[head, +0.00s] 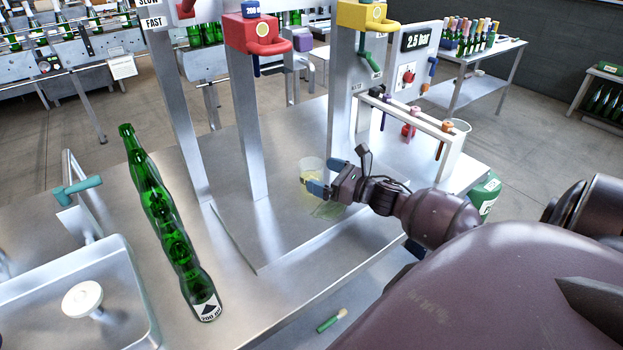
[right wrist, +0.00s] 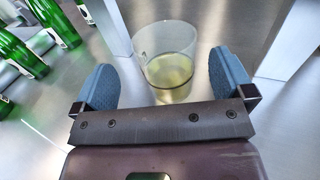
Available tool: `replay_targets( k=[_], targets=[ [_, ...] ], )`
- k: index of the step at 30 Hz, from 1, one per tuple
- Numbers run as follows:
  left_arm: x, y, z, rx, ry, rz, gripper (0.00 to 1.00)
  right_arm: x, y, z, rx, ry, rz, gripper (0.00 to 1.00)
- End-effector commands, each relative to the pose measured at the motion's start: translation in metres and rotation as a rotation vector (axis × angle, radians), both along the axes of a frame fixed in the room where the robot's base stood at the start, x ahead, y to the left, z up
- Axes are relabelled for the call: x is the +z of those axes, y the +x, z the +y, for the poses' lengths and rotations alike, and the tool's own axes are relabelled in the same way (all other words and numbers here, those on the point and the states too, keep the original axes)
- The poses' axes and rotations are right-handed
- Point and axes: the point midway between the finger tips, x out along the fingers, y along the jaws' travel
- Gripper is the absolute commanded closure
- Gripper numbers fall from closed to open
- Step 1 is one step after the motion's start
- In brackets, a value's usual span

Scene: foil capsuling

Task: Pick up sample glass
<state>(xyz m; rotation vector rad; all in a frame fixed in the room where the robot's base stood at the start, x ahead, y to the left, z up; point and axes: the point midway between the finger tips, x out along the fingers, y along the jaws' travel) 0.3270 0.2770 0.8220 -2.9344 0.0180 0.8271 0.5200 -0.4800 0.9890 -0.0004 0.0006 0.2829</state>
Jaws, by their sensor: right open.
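The sample glass (head: 311,168) is a clear tumbler with pale yellow-green liquid in its lower part. It stands upright on the steel plate of the bench, right of a steel post. In the right wrist view the glass (right wrist: 168,65) is just ahead of and between my two blue finger pads. My right gripper (head: 325,177) is open and empty, reaching in from the right close beside the glass. In the right wrist view my right gripper (right wrist: 165,80) shows both fingers spread wide, with a gap to the glass on each side. My left gripper is not in view.
Steel posts (head: 248,130) stand left and behind the glass, with a red clamp (head: 256,33) and a yellow clamp (head: 366,15). A rack (head: 415,115) with hanging tools is behind right.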

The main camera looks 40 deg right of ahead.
Motion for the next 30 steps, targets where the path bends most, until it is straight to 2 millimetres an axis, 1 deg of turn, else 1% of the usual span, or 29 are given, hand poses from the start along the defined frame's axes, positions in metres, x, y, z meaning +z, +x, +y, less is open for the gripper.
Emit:
replay_targets(
  k=[3,9,13,20,23,30],
  targets=[
    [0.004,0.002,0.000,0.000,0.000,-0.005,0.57,-0.001,0.016,0.001,0.001,0.001,-0.003,0.01],
    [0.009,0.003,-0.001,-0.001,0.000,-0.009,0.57,-0.004,0.037,0.005,0.001,0.002,-0.003,0.01],
    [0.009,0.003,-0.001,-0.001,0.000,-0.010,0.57,-0.005,0.043,0.007,0.000,0.000,-0.001,0.01],
    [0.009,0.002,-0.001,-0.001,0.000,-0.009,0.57,-0.005,0.043,0.007,0.000,0.000,-0.001,0.01],
    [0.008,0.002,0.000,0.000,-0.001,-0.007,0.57,-0.005,0.043,0.007,0.000,0.000,-0.001,0.13],
    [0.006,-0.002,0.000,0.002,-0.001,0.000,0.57,-0.005,0.043,0.007,0.000,0.000,-0.001,0.50]
  ],
)
